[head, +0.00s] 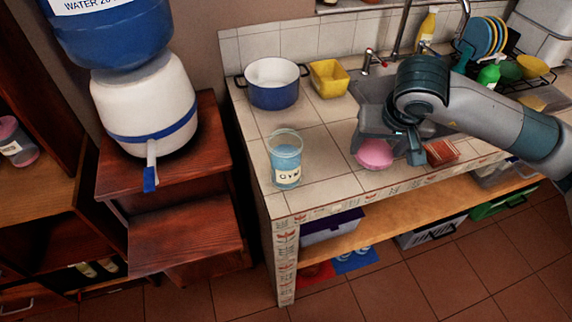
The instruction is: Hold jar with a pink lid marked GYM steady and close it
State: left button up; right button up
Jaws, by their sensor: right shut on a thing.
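The clear jar (286,178) with a white GYM label stands upright on the tiled counter near its front left corner. Its top is open and bluish content shows inside. My right gripper (390,150) is over the counter to the right of the jar, in front of the sink, shut on the pink lid (375,154). The lid is apart from the jar, and the gripper partly hides its upper edge. My left gripper is not in view.
A blue pot (272,84) and a yellow bowl (330,78) stand behind the jar. A red-brown sponge-like block (441,152) lies right of the gripper. A water dispenser (146,105) stands left on a wooden stand. Bare tiles lie between jar and lid.

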pick_arm(q)
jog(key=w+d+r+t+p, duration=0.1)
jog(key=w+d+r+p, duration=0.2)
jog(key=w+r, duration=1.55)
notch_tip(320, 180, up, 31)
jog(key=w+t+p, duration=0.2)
jog(key=p, duration=0.1)
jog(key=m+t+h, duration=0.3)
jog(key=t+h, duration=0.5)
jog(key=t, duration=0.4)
send_near(292, 141)
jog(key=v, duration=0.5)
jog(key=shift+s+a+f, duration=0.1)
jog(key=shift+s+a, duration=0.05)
pick_arm(e)
jog(key=w+a+r+n+g+y, duration=0.1)
jog(key=w+a+r+n+g, duration=0.1)
jog(key=a+n, duration=0.7)
jog(key=w+a+r+n+g+y, duration=0.2)
jog(key=a+r+n+g, duration=0.3)
jog(key=a+n, duration=0.5)
notch_tip(292, 141, up, 2)
jog(key=n, duration=0.9)
jog(key=shift+w+g+y, duration=0.3)
jog(key=shift+w, duration=0.1)
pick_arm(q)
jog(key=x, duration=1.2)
